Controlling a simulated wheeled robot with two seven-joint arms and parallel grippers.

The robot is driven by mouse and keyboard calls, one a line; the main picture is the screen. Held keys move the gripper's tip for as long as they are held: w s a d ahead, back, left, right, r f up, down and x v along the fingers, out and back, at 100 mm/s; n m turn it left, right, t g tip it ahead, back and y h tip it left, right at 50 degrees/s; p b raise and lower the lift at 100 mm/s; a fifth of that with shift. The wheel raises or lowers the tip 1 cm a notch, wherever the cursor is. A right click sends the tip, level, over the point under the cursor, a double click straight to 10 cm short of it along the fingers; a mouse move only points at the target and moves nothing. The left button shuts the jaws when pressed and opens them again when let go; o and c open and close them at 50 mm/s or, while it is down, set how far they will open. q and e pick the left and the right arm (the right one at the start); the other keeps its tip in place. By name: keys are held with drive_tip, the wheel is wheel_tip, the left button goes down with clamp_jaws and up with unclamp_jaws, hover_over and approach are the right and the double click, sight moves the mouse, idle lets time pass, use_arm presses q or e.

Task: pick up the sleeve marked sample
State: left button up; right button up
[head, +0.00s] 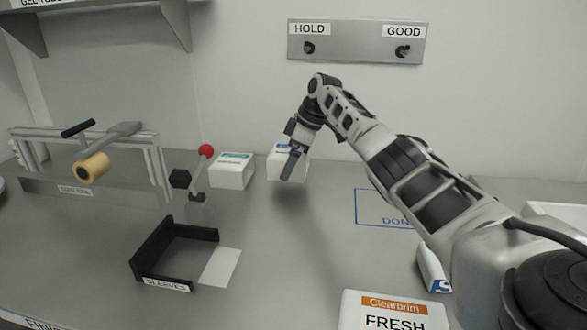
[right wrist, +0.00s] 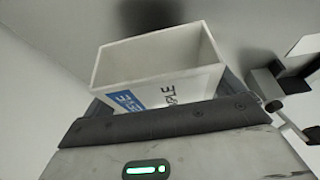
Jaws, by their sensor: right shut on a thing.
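The white sleeve marked sample (head: 274,168) is at the back of the bench, right of a similar white carton. In the right wrist view the sleeve (right wrist: 155,58) shows an open top, a blue patch and lettering ending in "PLE". My right gripper (head: 291,165) points down at the sleeve and is shut on it. I cannot tell whether the sleeve's base touches the bench. My left gripper is not in view.
A white carton (head: 231,173) stands left of the sleeve, near a red-knobbed lever (head: 205,152). A black SLEEVES holder (head: 152,252) and white card (head: 220,267) lie in front. A Clearbrim carton (head: 392,312) is at the front. The bench's middle is clear.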

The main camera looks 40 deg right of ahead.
sight(283, 157)
drive_tip(key=a+r, duration=0.1)
drive_tip(key=s+a+r, duration=0.1)
drive_tip(key=a+r, duration=0.1)
drive_tip(key=r, duration=0.1)
drive_tip(key=shift+s, duration=0.25)
drive_tip(key=s+a+r+b, duration=0.1)
drive_tip(key=s+a+r, duration=0.3)
drive_tip(key=a, duration=0.4)
drive_tip(key=shift+s+a+r+b, duration=0.2)
drive_tip(key=shift+a+r+b, duration=0.1)
drive_tip(key=shift+r+b, duration=0.05)
